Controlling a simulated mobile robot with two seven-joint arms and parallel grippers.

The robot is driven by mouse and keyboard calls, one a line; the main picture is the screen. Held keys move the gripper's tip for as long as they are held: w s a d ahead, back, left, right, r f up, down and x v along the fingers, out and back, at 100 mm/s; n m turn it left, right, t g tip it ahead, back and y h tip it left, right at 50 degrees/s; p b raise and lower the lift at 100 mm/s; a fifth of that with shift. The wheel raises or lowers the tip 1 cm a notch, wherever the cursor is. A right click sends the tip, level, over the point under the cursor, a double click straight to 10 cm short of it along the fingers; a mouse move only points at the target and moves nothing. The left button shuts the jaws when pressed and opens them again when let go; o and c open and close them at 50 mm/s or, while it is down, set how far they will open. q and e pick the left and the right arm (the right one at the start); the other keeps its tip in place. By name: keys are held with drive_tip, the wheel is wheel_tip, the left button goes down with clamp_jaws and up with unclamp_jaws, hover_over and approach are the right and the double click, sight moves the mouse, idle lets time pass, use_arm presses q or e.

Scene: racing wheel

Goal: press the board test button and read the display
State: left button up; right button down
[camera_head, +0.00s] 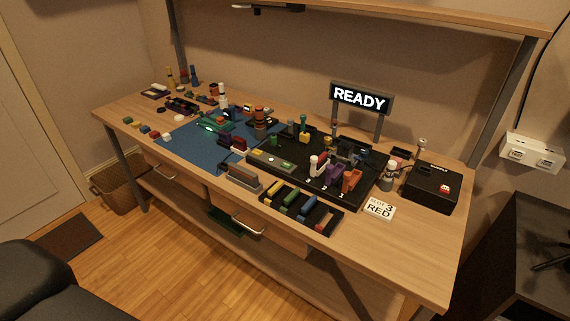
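A display sign (359,98) on two posts at the back of the workbench reads "READY" in white letters on black. A black board (318,190) with several coloured parts on it lies in front of the sign. A grey strip (272,160) with a small green spot runs along the board's left side. I cannot tell which piece is the board test button. Neither gripper is in view.
A white card (380,207) reads "RED" with a 3. A black tray (301,213) holds coloured bars. A blue mat (205,148) carries several small parts. The wooden bench top (420,250) is clear at front right. A shelf (400,14) hangs above.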

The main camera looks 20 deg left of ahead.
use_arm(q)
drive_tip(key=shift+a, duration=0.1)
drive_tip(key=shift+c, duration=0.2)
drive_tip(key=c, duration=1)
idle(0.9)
